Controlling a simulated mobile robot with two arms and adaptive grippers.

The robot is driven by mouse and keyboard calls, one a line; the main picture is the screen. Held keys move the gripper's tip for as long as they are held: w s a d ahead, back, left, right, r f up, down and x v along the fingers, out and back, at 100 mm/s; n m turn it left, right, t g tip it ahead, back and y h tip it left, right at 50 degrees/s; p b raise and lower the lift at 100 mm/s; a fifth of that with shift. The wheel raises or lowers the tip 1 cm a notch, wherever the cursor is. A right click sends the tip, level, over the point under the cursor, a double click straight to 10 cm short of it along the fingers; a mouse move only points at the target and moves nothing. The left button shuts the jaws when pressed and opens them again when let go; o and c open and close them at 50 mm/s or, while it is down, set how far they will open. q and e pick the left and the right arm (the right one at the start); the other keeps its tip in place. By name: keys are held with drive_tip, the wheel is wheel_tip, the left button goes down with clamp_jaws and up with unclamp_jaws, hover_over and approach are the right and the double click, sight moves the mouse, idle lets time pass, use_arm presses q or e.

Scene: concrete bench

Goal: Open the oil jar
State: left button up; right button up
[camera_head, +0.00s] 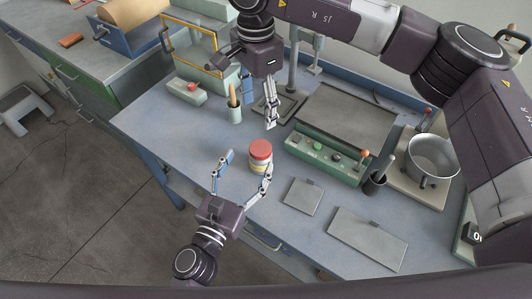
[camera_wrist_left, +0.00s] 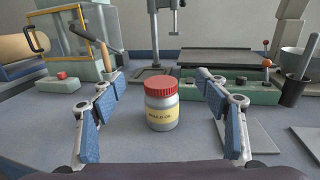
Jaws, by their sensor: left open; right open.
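The oil jar (camera_head: 260,158) stands upright on the blue-grey bench, with a red lid (camera_head: 261,149) on top. In the left wrist view the jar (camera_wrist_left: 161,112) has a grey body and a yellow label, and its red lid (camera_wrist_left: 161,87) sits on it. My left gripper (camera_head: 247,164) is open, its fingers reaching toward the jar from the near side, one on each side with gaps in the wrist view. My right gripper (camera_head: 258,99) is above the bench beyond the jar; its fingers point down and hold nothing visible.
A green control box (camera_head: 325,153) with knobs stands right of the jar. A pot (camera_head: 433,158) and a dark cup (camera_head: 375,183) are farther right. Flat grey plates (camera_head: 368,238) lie at the front right. A green cup with tools (camera_head: 234,112) stands behind the jar.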

sight(256, 164)
use_arm(q)
drive_tip(key=f+b, duration=0.6)
drive_tip(key=f, duration=0.1)
drive_tip(key=shift+w+d, duration=0.1)
drive_tip(key=shift+w, duration=0.2)
use_arm(e)
drive_tip(key=f, duration=0.6)
drive_tip(key=shift+w+d+f, duration=0.1)
drive_tip(key=shift+w+f, duration=0.15)
drive_tip(key=shift+f, duration=0.15)
use_arm(q)
drive_tip(key=shift+x, duration=0.75)
use_arm(e)
drive_tip(key=shift+s+r, duration=0.1)
use_arm(q)
drive_tip(key=shift+x, duration=3.1)
drive_tip(key=shift+r, duration=0.1)
drive_tip(key=shift+c, duration=0.3)
